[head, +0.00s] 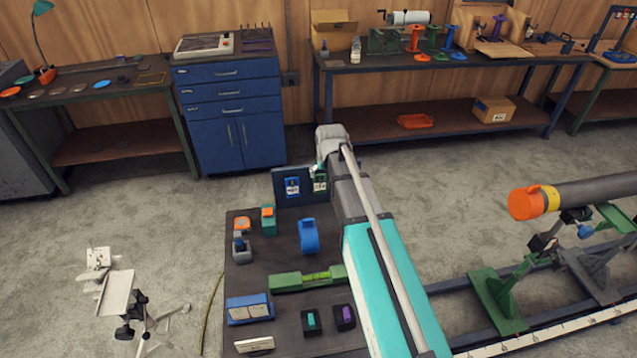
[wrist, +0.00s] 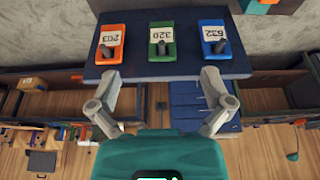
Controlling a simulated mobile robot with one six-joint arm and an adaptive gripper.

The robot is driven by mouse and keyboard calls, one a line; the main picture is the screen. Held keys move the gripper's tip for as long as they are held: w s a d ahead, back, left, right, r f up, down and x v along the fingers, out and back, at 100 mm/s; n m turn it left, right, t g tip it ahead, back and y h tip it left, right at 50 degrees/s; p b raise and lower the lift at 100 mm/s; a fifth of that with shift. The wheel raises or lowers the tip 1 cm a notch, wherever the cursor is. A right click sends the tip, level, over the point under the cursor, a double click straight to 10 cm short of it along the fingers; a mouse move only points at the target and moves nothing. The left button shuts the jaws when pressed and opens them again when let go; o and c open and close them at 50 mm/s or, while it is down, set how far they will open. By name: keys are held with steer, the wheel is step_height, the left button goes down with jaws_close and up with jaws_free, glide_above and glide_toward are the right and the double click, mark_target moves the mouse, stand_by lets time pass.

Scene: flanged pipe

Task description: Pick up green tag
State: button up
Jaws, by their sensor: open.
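The green tag (wrist: 161,50) with an upside-down white label reading 320 sits in the middle of a dark board (wrist: 240,68) in the wrist view, on a dark peg. An orange tag (wrist: 109,50) is on its left and a blue tag (wrist: 213,50) on its right. My gripper (wrist: 161,74) is open and empty, its fingers spread wide below the green tag in that view. In the head view the green tag (head: 320,184) shows beside my arm, next to the blue tag (head: 292,187); my arm hides the orange tag.
The board stands at the far end of a dark table (head: 240,295). A pipe with an orange end (head: 524,203) lies on green stands to the right. A tripod stand (head: 115,295) is at left.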

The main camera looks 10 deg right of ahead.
steer(key=t, duration=0.1)
glide_toward(320, 176)
steer(key=r, duration=0.2)
steer(key=shift+s+f, duration=0.1)
steer(key=shift+f, duration=0.1)
steer(key=b+x, duration=0.7)
steer(key=x, duration=0.1)
steer(key=shift+f+b, duration=0.3)
steer(key=shift+b, duration=0.05)
steer(key=shift+f, duration=0.1)
stand_by(0.4)
steer(key=shift+b+x, duration=2.45)
steer(key=shift+x, duration=0.1)
steer(key=shift+s, duration=0.1)
steer(key=c, duration=0.9)
